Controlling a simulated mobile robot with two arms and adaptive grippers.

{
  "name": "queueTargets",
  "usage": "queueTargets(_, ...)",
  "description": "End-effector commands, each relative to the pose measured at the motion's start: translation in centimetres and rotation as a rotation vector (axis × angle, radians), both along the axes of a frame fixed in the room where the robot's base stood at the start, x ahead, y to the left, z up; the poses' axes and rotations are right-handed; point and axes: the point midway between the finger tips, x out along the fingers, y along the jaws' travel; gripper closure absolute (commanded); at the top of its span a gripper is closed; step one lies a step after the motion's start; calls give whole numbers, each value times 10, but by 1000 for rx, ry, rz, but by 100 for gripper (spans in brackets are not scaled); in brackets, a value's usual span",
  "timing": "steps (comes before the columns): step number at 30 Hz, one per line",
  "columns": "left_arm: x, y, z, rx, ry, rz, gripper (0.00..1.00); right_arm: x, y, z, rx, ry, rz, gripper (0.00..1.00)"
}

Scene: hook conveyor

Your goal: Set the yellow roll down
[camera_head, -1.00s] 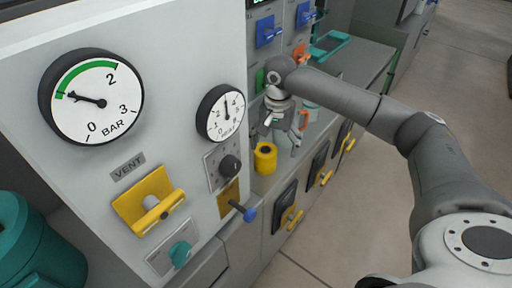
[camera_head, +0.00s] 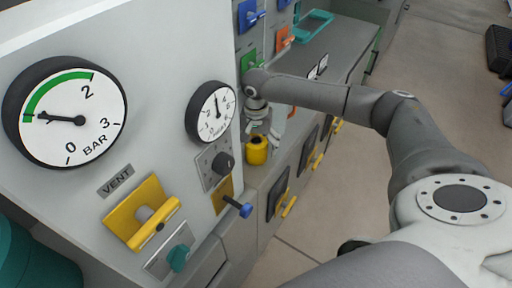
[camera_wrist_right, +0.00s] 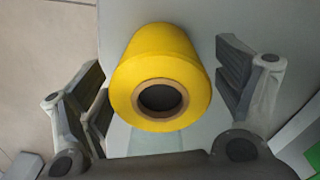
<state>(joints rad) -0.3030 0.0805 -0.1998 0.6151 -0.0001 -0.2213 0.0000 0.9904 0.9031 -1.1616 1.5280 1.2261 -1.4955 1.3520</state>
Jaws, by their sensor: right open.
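The yellow roll (camera_head: 257,152) stands upright on the narrow grey counter beside the gauge panel. In the right wrist view the roll (camera_wrist_right: 150,48) shows its brown core and dark central hole. My right gripper (camera_head: 262,132) is just above the roll, pointing down. In the wrist view its fingers are spread open on either side of the roll, with a visible gap on the right; the left finger is closer, and I cannot tell whether it touches. My left gripper is out of view.
The panel with a large gauge (camera_head: 68,118), a small gauge (camera_head: 211,113), a yellow vent handle (camera_head: 148,212) and a blue-tipped lever (camera_head: 241,208) is close on the left. A teal tray (camera_head: 316,24) lies further along the counter. Open floor is to the right.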

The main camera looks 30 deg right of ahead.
Motion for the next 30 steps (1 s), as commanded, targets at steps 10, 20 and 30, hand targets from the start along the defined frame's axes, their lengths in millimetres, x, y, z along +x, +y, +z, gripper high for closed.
queueTargets(10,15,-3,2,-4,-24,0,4,0,1,-18,1,-2,2,13)
queueTargets(20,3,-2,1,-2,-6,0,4,0,0,-18,1,-1,1,46)
queueTargets(30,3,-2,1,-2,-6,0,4,0,0,-18,1,-2,1,72)
